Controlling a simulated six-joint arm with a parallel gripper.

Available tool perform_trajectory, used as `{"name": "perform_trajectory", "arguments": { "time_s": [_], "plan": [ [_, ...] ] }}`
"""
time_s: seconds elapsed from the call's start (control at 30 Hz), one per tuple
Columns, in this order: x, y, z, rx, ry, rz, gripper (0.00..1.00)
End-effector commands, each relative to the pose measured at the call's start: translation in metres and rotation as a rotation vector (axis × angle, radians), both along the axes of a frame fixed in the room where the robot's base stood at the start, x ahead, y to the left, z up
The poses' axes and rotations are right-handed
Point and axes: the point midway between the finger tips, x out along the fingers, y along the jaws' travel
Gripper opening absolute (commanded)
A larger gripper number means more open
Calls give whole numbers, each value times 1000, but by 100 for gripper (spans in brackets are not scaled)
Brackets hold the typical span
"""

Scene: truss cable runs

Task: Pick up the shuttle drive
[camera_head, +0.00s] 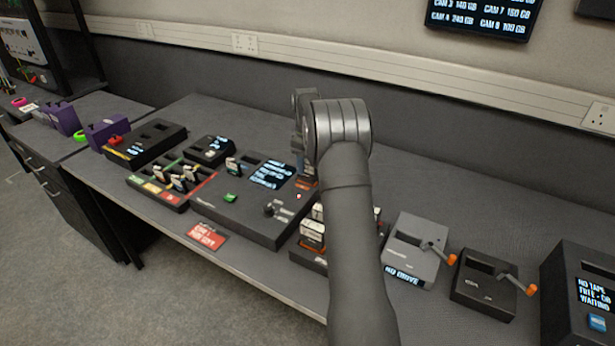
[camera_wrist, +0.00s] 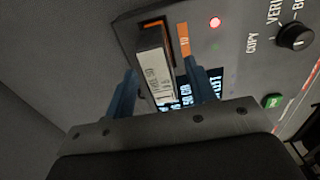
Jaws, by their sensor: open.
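A drive (camera_wrist: 154,66) with a white label and an orange end stands in a slot of the dark copy console (camera_wrist: 240,65), by an orange tag. Its label is too small to read surely, so I cannot confirm that it is the shuttle drive. My gripper (camera_wrist: 160,74) is open, with one blue finger on each side of this drive; I cannot tell whether they touch it. In the head view my arm hides most of the gripper and the drive at the back right of the console (camera_head: 247,212).
A red light, a dial (camera_wrist: 295,37) and a green button (camera_wrist: 272,101) sit on the console. Left of it is a tray (camera_head: 172,184) of small drives; right are a grey unit (camera_head: 414,246) and a black unit (camera_head: 485,285) with orange-tipped levers. The wall is close behind.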

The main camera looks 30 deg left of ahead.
Motion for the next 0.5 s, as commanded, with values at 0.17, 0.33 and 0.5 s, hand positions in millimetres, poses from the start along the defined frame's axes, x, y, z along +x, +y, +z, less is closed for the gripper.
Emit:
{"name": "perform_trajectory", "arguments": {
  "time_s": [0.17, 0.33, 0.5],
  "plan": [
    [0, -4, -22, -2, 2, -1, 51],
    [0, -5, -46, 1, 1, 1, 51],
    [0, -4, -48, 2, -1, 1, 51]
  ]
}}
